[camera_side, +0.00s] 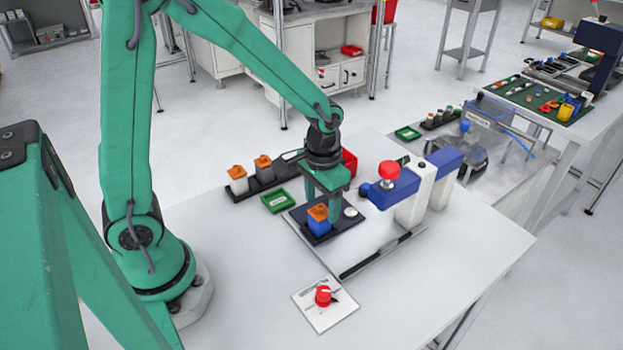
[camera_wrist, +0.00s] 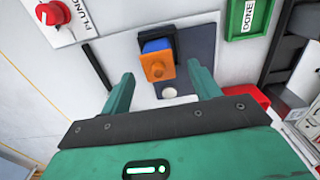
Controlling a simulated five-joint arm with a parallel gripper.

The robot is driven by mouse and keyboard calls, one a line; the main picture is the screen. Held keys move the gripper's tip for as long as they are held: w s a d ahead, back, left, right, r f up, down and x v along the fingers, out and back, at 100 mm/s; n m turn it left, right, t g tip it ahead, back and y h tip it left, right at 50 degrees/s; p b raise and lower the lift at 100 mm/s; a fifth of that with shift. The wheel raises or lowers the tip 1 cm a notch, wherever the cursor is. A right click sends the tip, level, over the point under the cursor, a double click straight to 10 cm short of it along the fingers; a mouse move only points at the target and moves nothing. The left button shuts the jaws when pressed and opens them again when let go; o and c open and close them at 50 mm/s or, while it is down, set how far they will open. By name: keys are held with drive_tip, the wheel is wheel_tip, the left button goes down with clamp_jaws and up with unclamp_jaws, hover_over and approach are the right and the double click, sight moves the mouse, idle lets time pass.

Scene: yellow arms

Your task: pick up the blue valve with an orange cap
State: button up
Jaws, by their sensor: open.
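The blue valve with an orange cap (camera_side: 318,222) stands upright on a dark plate (camera_wrist: 198,40) on the white table. In the wrist view the valve (camera_wrist: 157,64) shows its orange cap toward the camera, with the blue body partly hidden behind it. My gripper (camera_side: 322,208) points down over the plate, close to the valve. In the wrist view my gripper (camera_wrist: 160,70) is open, with one finger to each side of the valve and visible gaps between. I cannot tell whether the fingertips reach down to the valve's height.
A black rack (camera_side: 242,194) holds a white valve (camera_side: 237,180) and a grey valve (camera_side: 264,168), both orange-capped. A green tray (camera_side: 277,201) marked DONE and a red bin (camera_side: 349,160) are near. A blue-and-white press (camera_side: 405,190) stands right; a red button (camera_side: 323,296) lies in front.

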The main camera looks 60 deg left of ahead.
sight(322, 213)
drive_tip(key=shift+f, duration=2.25)
drive_tip(key=c, duration=1.2)
drive_tip(key=shift+r, duration=0.1)
drive_tip(key=shift+r, duration=0.7)
drive_tip(key=r, duration=0.3)
drive_tip(key=shift+d, duration=0.2)
drive_tip(key=s+d+r, duration=0.2)
drive_tip(key=d, duration=0.1)
drive_tip(key=s+d+r, duration=0.2)
drive_tip(key=d, duration=0.1)
drive_tip(key=s+d+r, duration=0.2)
drive_tip(key=s+d, duration=0.1)
drive_tip(key=shift+r, duration=0.25)
